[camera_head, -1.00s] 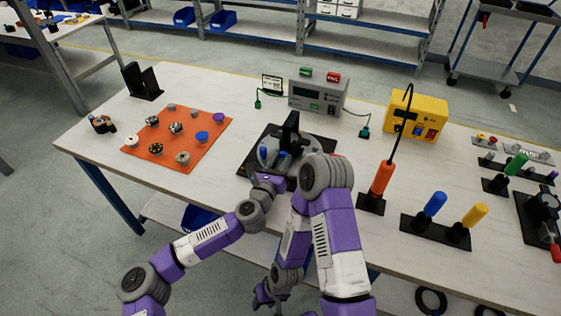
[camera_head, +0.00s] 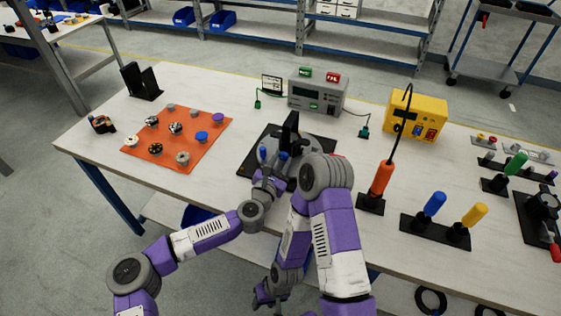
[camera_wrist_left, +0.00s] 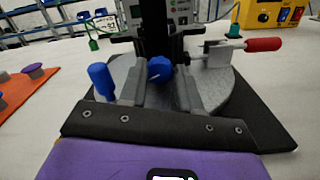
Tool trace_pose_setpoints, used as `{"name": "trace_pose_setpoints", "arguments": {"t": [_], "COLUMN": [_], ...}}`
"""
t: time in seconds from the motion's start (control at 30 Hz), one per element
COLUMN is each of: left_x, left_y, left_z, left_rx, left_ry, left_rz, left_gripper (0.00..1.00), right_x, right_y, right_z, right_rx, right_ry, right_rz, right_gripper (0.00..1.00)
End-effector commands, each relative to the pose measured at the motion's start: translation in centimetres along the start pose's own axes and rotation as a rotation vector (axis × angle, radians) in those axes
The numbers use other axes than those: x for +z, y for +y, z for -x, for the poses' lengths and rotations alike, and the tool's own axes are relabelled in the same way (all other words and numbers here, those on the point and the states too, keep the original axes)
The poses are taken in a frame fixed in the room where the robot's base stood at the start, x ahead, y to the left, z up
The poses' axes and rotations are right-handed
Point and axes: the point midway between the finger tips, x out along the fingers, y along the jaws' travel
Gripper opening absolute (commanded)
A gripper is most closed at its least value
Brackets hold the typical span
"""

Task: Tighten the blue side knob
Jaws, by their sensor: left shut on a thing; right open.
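A grey round fixture (camera_wrist_left: 122,75) with a black upright post stands on a black base plate (camera_head: 248,170) in the middle of the table. In the left wrist view, the blue side knob (camera_wrist_left: 160,69), with a white line on its face, sits between the fingertips of my left gripper (camera_wrist_left: 160,82). My left gripper also shows in the head view (camera_head: 274,166), shut on the knob. A second blue handle (camera_wrist_left: 102,82) stands upright left of the fingers. My right arm partly hides the fixture in the head view. My right gripper (camera_head: 265,294) is open, low beside the table front.
A red-handled clamp (camera_wrist_left: 262,45) is on the fixture's right. A grey meter box (camera_head: 318,94) stands behind it. An orange mat (camera_head: 185,153) with several knobs lies left. An orange-handled tool (camera_head: 381,180) and blue and yellow handles stand right. The table's front-left is clear.

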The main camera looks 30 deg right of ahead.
Motion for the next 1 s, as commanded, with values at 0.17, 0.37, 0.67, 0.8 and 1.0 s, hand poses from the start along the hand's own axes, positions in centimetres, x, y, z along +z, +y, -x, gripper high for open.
{"name": "trace_pose_setpoints", "arguments": {"t": [0.17, 0.37, 0.67, 0.8, 1.0], "left_x": [-0.11, -0.13, -0.16, -0.16, -0.1], "left_y": [-0.06, -0.04, -0.04, -0.05, -0.04], "left_z": [0.01, 0.02, 0.02, 0.02, 0.01], "left_rx": [-0.001, -0.001, 0.0, -0.001, -0.001], "left_ry": [0.002, 0.002, 0.003, 0.003, 0.002], "left_rz": [-0.067, -0.098, -0.1, -0.1, -0.099], "left_gripper": [0.02, 0.02, 0.02, 0.43, 0.59], "right_x": [0.0, 0.0, 0.0, 0.0, 0.0], "right_y": [0.0, 0.0, 0.0, 0.0, 0.0], "right_z": [-0.01, -0.01, -0.01, -0.01, -0.01], "right_rx": [0.0, 0.0, 0.0, 0.0, 0.0], "right_ry": [0.0, 0.0, 0.0, 0.0, 0.0], "right_rz": [0.0, 0.0, 0.0, 0.0, 0.0], "right_gripper": [0.43, 0.43, 0.43, 0.43, 0.43]}}
